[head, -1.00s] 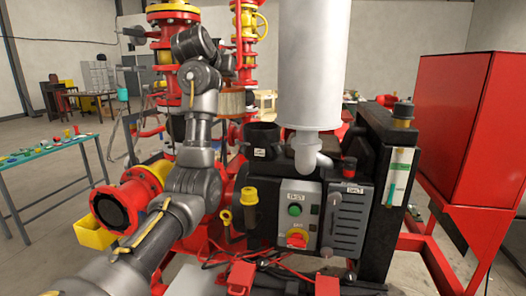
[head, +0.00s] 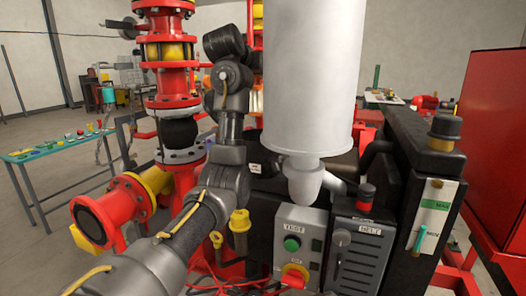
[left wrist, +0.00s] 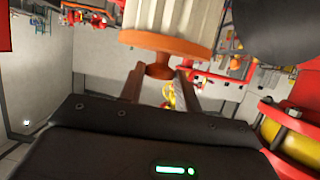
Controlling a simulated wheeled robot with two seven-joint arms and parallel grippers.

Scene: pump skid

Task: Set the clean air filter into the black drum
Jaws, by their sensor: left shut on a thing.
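The clean air filter (left wrist: 165,12) has pale pleats and an orange end cap with a knob; it fills the top of the left wrist view. My left gripper (left wrist: 160,72) is shut on the knob, one finger on each side.
The silver cylinder (head: 312,75) stands close right of my wrist. A control box (head: 298,245) with green and red knobs is below it. Red flanged pipes (head: 168,60) rise to the left. A tool table (head: 60,150) stands farther left, a red cabinet (head: 495,170) right.

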